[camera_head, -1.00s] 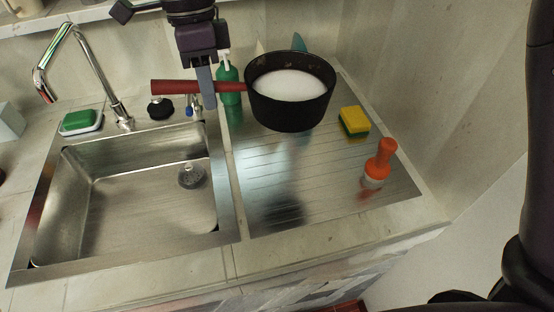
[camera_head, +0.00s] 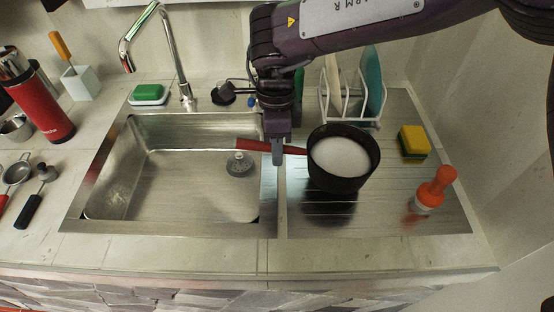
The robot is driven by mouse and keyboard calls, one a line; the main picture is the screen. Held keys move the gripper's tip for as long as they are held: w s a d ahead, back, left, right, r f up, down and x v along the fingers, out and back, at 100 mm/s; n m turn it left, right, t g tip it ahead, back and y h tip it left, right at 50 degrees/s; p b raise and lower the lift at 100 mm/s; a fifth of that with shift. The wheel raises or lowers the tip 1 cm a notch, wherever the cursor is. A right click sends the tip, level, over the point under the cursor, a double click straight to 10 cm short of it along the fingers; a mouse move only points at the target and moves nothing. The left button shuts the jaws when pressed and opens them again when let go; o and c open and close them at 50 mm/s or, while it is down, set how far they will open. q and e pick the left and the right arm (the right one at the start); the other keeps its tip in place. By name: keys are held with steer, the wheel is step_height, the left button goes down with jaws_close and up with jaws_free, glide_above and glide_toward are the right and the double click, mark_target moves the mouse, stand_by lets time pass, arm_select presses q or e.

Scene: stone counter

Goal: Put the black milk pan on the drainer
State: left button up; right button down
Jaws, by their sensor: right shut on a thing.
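The black milk pan (camera_head: 341,180) has a red handle (camera_head: 250,146) and a white inside. It is over the left-middle part of the ribbed metal drainer (camera_head: 400,222), upright, with a dark shadow or reflection below its left side. I cannot tell for sure whether its base touches the drainer. My right gripper (camera_head: 279,152) comes down from above and is shut on the red handle, near the edge between sink and drainer. My left gripper is not in view.
A white plate rack (camera_head: 350,110) stands behind the pan. The sink basin (camera_head: 170,195) lies left. A red flask (camera_head: 45,100) is at far left. The front drainer is clear.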

step_height(320, 180, down, 4)
steer(key=shift+f, duration=0.1)
steer(key=c, duration=1.4)
jaws_free()
steer(key=shift+o, duration=0.2)
step_height(320, 180, up, 12)
steer(key=w, duration=0.2)
steer(key=shift+b, duration=0.4)
steer(key=shift+w, duration=0.1)
